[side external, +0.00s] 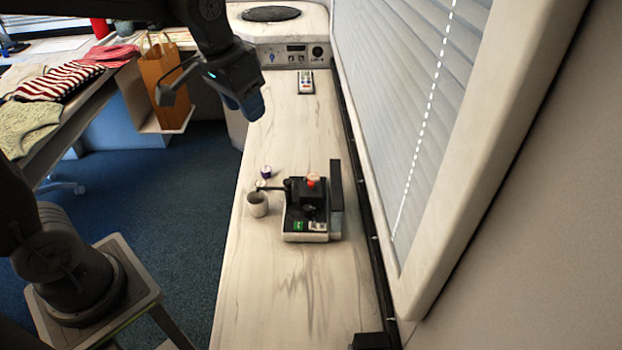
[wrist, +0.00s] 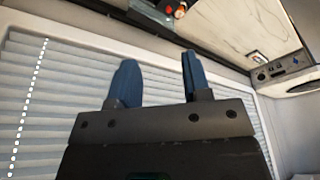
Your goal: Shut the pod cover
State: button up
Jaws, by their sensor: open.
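A small black coffee machine (side external: 307,222) stands on the narrow marbled counter in the side external view. A dark flat panel (side external: 336,182) stands upright at its right side; it looks like the raised cover, but I cannot tell for sure. A red-orange piece (side external: 312,181) shows on top of the machine. My gripper (side external: 250,108) hangs in the air above the counter, up and to the left of the machine and well apart from it. In the wrist view its two blue fingers (wrist: 158,62) are spread, with nothing between them.
A light cup (side external: 257,205) stands just left of the machine, with a small purple-topped pod (side external: 266,172) behind it. The window blinds (side external: 405,110) bound the right side. The counter (side external: 285,295) is largely clear in front of the machine.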

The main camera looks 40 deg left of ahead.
jog(key=w+f+g, duration=0.2)
jog(key=w+f, duration=0.3)
jog(key=w, duration=0.5)
jog(key=g, duration=0.1)
send_near(311, 182)
notch_tip(311, 182, down, 9)
jog(key=shift+w+r, duration=0.1)
jog(key=shift+r, duration=0.05)
grip_shut()
